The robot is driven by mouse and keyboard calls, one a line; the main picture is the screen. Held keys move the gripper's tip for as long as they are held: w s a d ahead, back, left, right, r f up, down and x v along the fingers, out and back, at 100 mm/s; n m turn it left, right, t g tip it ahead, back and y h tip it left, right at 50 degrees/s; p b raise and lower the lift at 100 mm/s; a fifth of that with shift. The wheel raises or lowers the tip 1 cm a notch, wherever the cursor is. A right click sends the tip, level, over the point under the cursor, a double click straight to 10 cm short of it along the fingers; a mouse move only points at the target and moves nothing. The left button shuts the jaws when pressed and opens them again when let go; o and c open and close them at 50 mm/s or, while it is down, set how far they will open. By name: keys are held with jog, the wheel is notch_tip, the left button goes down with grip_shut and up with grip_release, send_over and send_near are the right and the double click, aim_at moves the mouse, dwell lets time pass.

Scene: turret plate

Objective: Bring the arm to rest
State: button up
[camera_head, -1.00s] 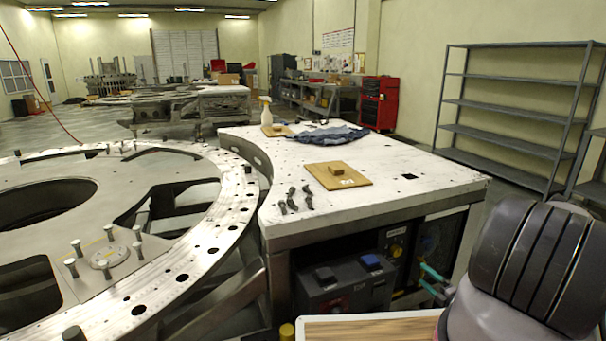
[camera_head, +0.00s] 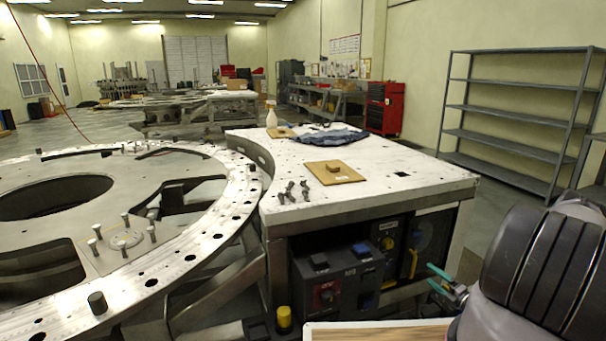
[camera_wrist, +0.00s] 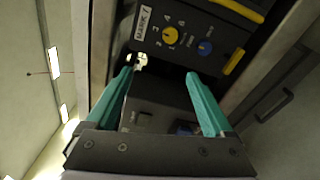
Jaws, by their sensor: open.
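My gripper (camera_head: 433,274) has teal fingers and shows at the lower right in the head view, in front of the white workbench's (camera_head: 405,178) open right end. It is low, below the bench top, and apart from the bench as far as I can tell. In the wrist view my gripper (camera_wrist: 162,76) is open, with its two teal fingers spread and nothing between them. Behind the fingers are a dark panel with a yellow knob (camera_wrist: 170,36) and a blue knob (camera_wrist: 205,48). My dark, ribbed arm link fills the head view's lower right corner.
A grey control box (camera_head: 338,283) sits under the bench. A large metal ring plate (camera_head: 215,215) lies to the left. A board with a block (camera_head: 345,177), several dark clamps (camera_head: 305,190) and a blue cloth (camera_head: 332,138) lie on the bench. An empty grey shelf (camera_head: 520,108) stands at the right wall.

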jog(key=w+a+r+n+g+y, duration=0.1)
jog(key=a+r+n+g+y, duration=0.15)
jog(key=r+n, duration=0.5)
jog(key=w+a+r+n+g+y, duration=0.1)
jog(key=a+r+n+g, duration=0.3)
jog(key=r, duration=0.6)
jog(key=w+a+r+n+g+y, duration=0.25)
jog(key=r+n, duration=0.35)
jog(key=r, duration=0.3)
jog(key=s+a+r+n+g+h, duration=0.25)
jog(key=s+a+r+n, duration=0.25)
jog(key=r, duration=0.4)
jog(key=s+a+r+n+g+h, duration=0.25)
jog(key=s+a+r+n, duration=0.3)
jog(key=r, duration=0.45)
jog(key=s+a+r+n+t+h, duration=0.1)
jog(key=s+r+n+t+h, duration=0.1)
jog(key=s+r+n, duration=0.5)
jog(key=s+a+r+n+t+h, duration=0.1)
jog(key=s+r+n+t+h, duration=0.2)
jog(key=s+r+n, duration=0.4)
jog(key=s+r+h, duration=0.1)
jog(key=s, duration=0.7)
jog(key=shift+r+h, duration=0.3)
